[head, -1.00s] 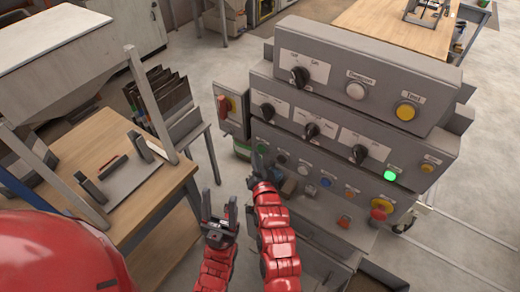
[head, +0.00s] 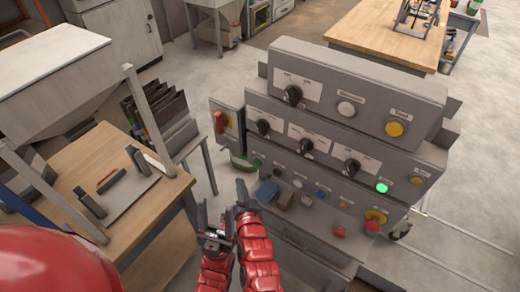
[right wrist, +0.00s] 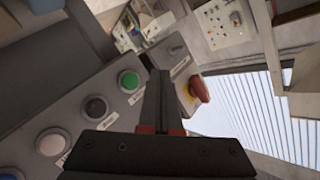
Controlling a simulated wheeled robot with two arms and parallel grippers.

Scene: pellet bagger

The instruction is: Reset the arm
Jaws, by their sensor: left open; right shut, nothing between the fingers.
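My right gripper (head: 242,188) is shut and empty, in front of the left part of the control panel (head: 345,120). It shows in the right wrist view (right wrist: 158,95) with both fingers together, over the panel near a red switch on a yellow plate (right wrist: 199,90). A green button (right wrist: 129,81) lies to the left of the fingers there. My left gripper (head: 216,220) is open and empty, fingers upward, just lower left of the right gripper and apart from the panel. Neither gripper holds anything.
A wooden workbench (head: 130,215) with a grey tray stands at the left. A red switch box (head: 226,122) is on the panel's left side. A round green button (head: 382,188) is lit. A red emergency button (head: 373,224) is at lower right. Floor shows between bench and panel.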

